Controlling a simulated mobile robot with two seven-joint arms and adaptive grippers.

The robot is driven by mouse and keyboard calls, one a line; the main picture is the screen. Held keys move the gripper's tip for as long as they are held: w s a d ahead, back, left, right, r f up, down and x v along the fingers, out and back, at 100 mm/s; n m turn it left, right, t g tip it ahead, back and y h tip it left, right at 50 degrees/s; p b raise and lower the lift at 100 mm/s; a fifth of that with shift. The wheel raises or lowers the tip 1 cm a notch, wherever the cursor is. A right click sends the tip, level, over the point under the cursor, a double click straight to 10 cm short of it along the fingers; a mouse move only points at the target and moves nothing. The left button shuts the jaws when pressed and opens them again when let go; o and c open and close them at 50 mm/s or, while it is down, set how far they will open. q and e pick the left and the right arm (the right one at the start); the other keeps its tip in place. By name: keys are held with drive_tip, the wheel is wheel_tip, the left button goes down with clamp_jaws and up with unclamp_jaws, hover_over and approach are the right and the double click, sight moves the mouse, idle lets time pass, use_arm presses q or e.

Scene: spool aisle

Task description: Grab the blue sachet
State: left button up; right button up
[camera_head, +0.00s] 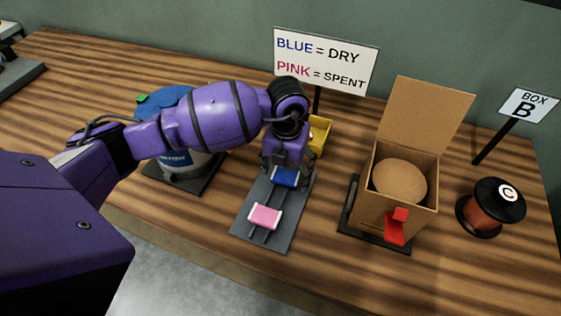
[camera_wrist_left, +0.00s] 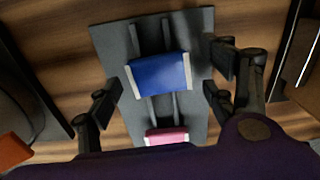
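The blue sachet (camera_head: 285,178) lies on a grey tray with rails (camera_head: 246,228), at the tray's far part. In the left wrist view the blue sachet (camera_wrist_left: 160,75) has white ends and sits between the spread fingers. My left gripper (camera_head: 284,168) is over it, pointing down. In the wrist view the left gripper's fingers (camera_wrist_left: 163,92) are open, with gaps on both sides of the sachet. A pink sachet (camera_head: 265,217) lies nearer on the same tray; its edge shows in the wrist view (camera_wrist_left: 166,137). My right gripper is not in view.
An open cardboard box (camera_head: 428,218) with a red clip stands right of the tray. A spool (camera_head: 490,207) is farther right. A yellow bin (camera_head: 320,136) and a sign (camera_head: 326,62) stand behind. A blue-and-white container (camera_head: 180,165) is left, partly hidden by my arm.

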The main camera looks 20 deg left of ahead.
use_arm(q)
drive_tip(key=c, duration=1)
drive_tip(key=shift+r, duration=0.1)
